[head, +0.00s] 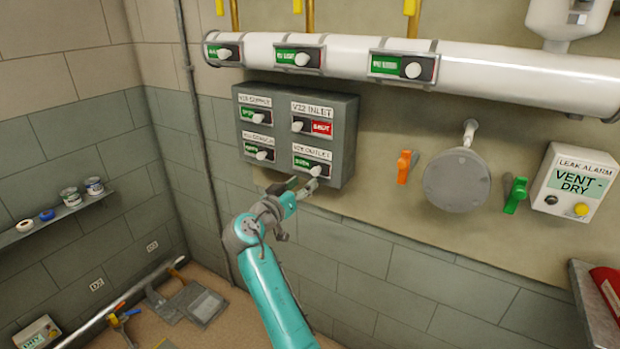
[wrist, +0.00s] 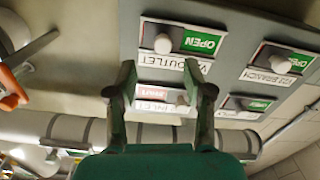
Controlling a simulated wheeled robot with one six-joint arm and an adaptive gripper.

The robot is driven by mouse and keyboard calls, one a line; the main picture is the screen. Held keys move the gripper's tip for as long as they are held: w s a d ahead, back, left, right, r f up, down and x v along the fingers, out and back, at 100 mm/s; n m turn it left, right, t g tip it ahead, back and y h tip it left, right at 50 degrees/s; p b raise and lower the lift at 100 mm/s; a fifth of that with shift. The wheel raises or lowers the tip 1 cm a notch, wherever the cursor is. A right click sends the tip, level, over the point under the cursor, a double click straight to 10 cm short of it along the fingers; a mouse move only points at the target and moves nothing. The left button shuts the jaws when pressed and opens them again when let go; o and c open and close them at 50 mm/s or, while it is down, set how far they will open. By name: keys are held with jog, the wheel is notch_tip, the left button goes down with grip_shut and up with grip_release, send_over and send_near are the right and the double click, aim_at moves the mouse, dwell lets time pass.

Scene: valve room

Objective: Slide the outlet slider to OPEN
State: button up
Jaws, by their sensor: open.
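The outlet slider (head: 314,164) is at the lower right of the grey panel (head: 347,130). Its pale knob (head: 316,170) sits at the right end, and the green OPEN field shows to its left. In the wrist view, which is upside down, the outlet slider (wrist: 204,42) shows green OPEN with its knob (wrist: 162,43) at the left end. My gripper (head: 304,184) is just in front of the panel's lower edge, below the outlet knob. In the wrist view its fingers (wrist: 159,72) are apart, with nothing held between them; the knob lies beyond the tips.
The inlet slider (head: 312,126) above shows red SHUT. Two more sliders on the panel's left show green. An orange lever (head: 403,167), a round grey disc (head: 457,180) and a green lever (head: 515,195) are on the wall to the right. A white pipe (head: 480,72) runs above.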

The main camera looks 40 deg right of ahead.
jog(key=shift+v, duration=2.5)
jog(key=shift+f, duration=0.1)
